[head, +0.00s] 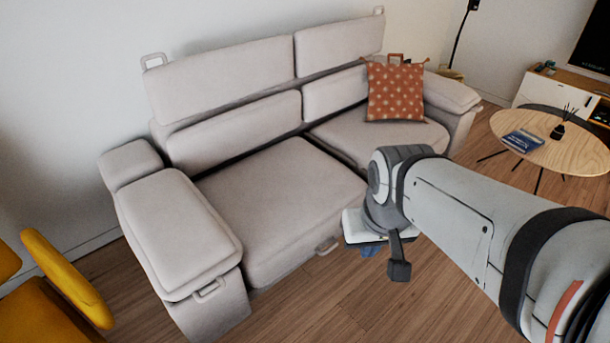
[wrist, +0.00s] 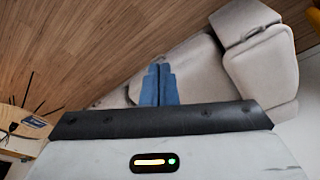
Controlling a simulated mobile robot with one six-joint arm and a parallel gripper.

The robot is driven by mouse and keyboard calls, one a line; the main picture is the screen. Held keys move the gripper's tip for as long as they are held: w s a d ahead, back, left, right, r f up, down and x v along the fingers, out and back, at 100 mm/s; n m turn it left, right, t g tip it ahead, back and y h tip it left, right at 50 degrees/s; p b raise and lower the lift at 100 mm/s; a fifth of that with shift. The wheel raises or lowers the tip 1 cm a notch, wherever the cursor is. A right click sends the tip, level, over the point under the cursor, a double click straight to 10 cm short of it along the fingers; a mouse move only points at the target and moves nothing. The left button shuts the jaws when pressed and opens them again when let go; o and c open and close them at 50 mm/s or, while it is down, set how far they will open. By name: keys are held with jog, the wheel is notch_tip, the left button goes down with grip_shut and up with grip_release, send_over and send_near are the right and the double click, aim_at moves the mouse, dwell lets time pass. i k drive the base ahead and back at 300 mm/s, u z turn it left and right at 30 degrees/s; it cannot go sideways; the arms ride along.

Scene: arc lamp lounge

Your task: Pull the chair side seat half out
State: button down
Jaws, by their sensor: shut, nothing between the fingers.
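The grey sofa has two seat cushions. The chair side seat (head: 280,200) is the left one in the head view, nearest the yellow chair (head: 55,285). A small handle (head: 327,246) sits low on its front face. My gripper (head: 370,251) is in front of the sofa, to the right of that handle and apart from it. Its blue fingertips show partly below my wrist. In the wrist view the blue fingers (wrist: 159,84) are closed together and empty, with the pale sofa behind them. The handle is not clear in the wrist view.
An armrest (head: 180,230) with its own handle (head: 207,291) borders the seat on the left. The right seat (head: 375,135) carries a red patterned cushion (head: 396,92). A round wooden table (head: 540,140) stands at right. Wooden floor (head: 330,305) before the sofa is clear.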

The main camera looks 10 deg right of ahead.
aim_at(285, 201)
jog(key=k, duration=0.45)
jog(key=z, duration=0.35)
jog(key=i, duration=1.3)
jog(key=u, duration=0.3)
